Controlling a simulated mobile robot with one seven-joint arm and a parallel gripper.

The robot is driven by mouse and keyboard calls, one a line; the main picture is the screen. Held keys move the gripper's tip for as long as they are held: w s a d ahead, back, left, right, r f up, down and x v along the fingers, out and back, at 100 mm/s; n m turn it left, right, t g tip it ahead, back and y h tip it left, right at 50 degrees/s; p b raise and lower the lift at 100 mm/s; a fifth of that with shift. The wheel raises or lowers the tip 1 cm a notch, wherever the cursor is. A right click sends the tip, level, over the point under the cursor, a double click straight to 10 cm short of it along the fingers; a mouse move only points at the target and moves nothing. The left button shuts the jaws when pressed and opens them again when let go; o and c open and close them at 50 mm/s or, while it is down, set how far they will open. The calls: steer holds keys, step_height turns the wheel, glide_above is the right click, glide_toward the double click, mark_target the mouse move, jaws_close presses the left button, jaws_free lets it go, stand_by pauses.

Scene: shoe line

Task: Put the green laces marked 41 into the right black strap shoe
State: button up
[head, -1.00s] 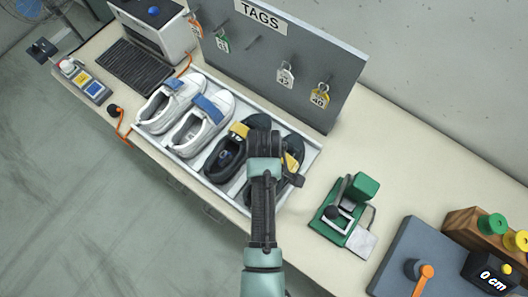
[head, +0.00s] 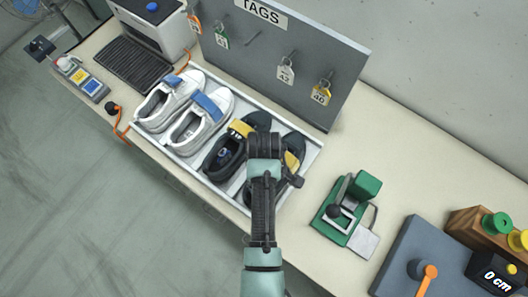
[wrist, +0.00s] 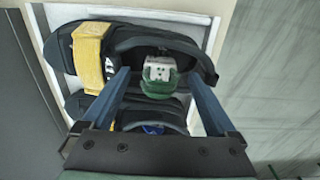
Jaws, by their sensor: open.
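The right black strap shoe (wrist: 118,38) has a yellow strap and lies in the white tray, at the top of the wrist view. A green laces bundle (wrist: 158,88) with a white label lies in that shoe's opening; the number on it is too small to read. My gripper (wrist: 158,72) is open above the shoe, one finger on either side of the laces. The left black strap shoe (wrist: 90,103) lies beside it, partly covered by my gripper; it also shows in the head view (head: 222,158). In the head view my arm hides the laces and much of the right shoe.
White shoes with blue straps (head: 195,128) share the tray (head: 312,160). A grey tag board (head: 300,50) with hanging tags stands behind. A green press device (head: 345,215) and a grey measuring plate (head: 415,260) are at the right. Bare table lies between tray and device.

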steer(key=shift+r, duration=0.1)
step_height(320, 180, up, 13)
stand_by(0.5)
steer(key=shift+w, duration=0.1)
stand_by(0.6)
